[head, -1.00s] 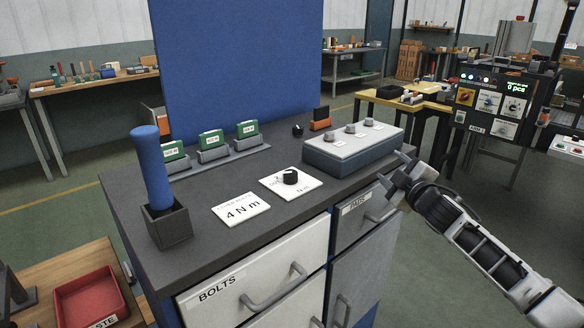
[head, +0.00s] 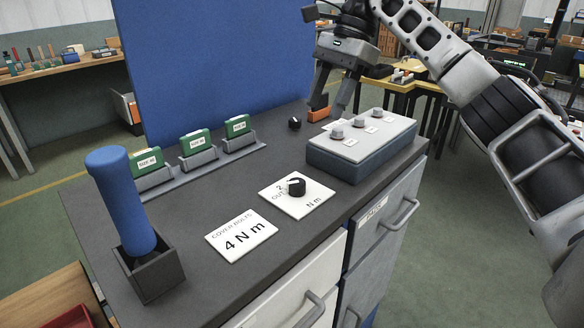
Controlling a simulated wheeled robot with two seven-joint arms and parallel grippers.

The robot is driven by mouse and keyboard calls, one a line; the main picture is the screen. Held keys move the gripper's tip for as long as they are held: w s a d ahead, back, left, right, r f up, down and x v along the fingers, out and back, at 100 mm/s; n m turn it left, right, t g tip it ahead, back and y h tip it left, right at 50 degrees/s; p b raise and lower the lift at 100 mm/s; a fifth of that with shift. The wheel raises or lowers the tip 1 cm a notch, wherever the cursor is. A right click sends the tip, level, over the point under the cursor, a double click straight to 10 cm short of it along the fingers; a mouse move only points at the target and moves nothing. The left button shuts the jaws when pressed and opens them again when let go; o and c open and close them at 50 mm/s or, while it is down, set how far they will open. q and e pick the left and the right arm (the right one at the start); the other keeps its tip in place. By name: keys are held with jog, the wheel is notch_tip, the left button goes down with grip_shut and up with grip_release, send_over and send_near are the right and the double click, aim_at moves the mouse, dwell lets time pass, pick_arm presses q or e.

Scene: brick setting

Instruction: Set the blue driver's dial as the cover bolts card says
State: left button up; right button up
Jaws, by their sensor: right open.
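The blue driver (head: 122,200) stands tilted in a dark square holder (head: 158,275) at the left front of the bench. The cover bolts card (head: 241,238) lies flat on the bench and reads "COVER BOLTS 4 N m". My right gripper (head: 331,103) is open and empty, pointing down over the back of the bench, behind the grey box. My left gripper is not in view.
A grey box (head: 345,165) with several knobs stands right of the dial plate. Several green-topped blocks (head: 195,143) stand in a grey rack at the back left. A small black knob (head: 295,122) and an orange block (head: 318,114) lie near the blue panel (head: 215,60).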

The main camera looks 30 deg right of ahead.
aim_at(297, 182)
jog(key=x, duration=1.5)
jog(key=shift+s+f, duration=0.25)
jog(key=shift+f, duration=0.1)
jog(key=c, duration=1)
